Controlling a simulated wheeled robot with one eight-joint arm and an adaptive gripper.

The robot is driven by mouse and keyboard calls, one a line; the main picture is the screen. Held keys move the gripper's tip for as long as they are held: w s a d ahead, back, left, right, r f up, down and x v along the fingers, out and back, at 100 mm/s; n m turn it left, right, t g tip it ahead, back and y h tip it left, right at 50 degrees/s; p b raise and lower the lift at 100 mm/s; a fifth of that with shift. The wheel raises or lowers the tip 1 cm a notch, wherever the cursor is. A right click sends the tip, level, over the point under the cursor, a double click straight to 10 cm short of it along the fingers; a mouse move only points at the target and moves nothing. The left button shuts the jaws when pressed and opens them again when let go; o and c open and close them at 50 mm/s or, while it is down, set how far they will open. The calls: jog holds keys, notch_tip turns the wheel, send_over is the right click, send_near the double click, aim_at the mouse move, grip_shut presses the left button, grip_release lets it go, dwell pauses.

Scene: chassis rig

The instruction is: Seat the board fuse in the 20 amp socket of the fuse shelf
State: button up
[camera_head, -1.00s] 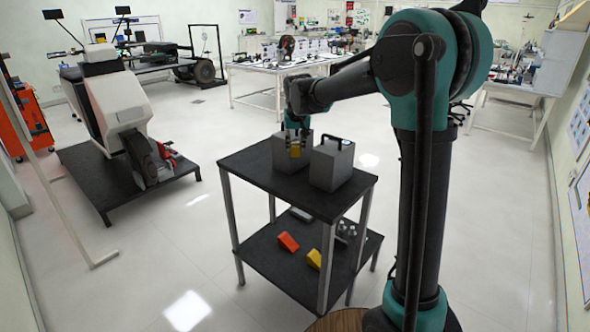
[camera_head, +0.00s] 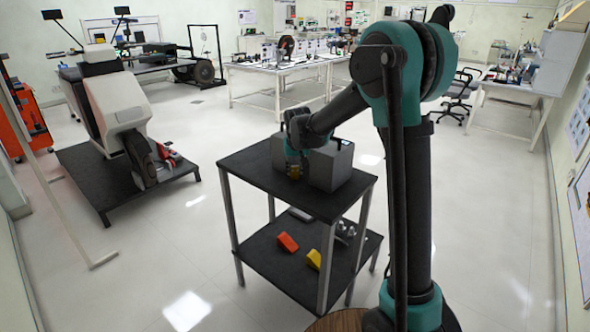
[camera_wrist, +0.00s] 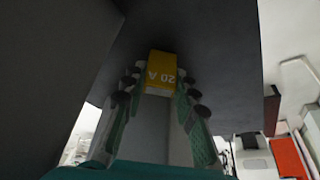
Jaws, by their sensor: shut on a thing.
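My gripper (camera_wrist: 158,97) is shut on the yellow board fuse (camera_wrist: 161,70), marked "20 A", which sits between the two fingertips. In the head view the fuse (camera_head: 294,174) shows as a small yellow patch under my gripper (camera_head: 293,167), in front of the left grey box and beside the right one, above the cart's black top. I cannot tell whether it touches the top. I cannot make out the fuse shelf or the 20 amp socket in either view.
Two grey boxes, left (camera_head: 278,150) and right (camera_head: 331,169), stand close together on the black cart (camera_head: 260,178). Its lower shelf holds an orange block (camera_head: 287,242), a yellow block (camera_head: 313,259) and grey parts. A white machine (camera_head: 118,112) stands left, with open floor between.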

jog(key=shift+f, duration=0.15)
jog(key=o, duration=0.7)
jog(key=shift+c, duration=0.2)
